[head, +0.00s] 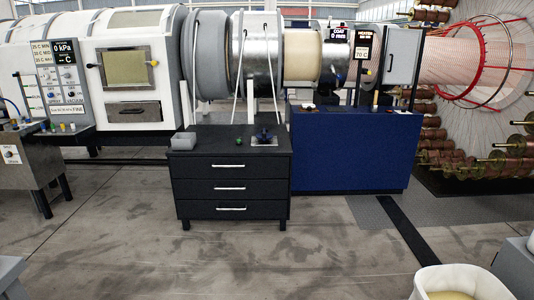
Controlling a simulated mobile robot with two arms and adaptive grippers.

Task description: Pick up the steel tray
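A small, flat, light-grey metallic piece, which looks like the steel tray (257,145), lies on the right part of the black drawer cabinet's top (215,145). A dark blue-black object (264,134) sits on it and hides part of it. The tray is small in the head view and its rim is hard to make out. Neither of my grippers shows in this view.
A grey box (183,141) and a small green item (240,141) share the cabinet top. A blue cabinet (350,150) stands close on the right. A white round bin (460,283) is at the lower right. The floor (240,265) in front is clear.

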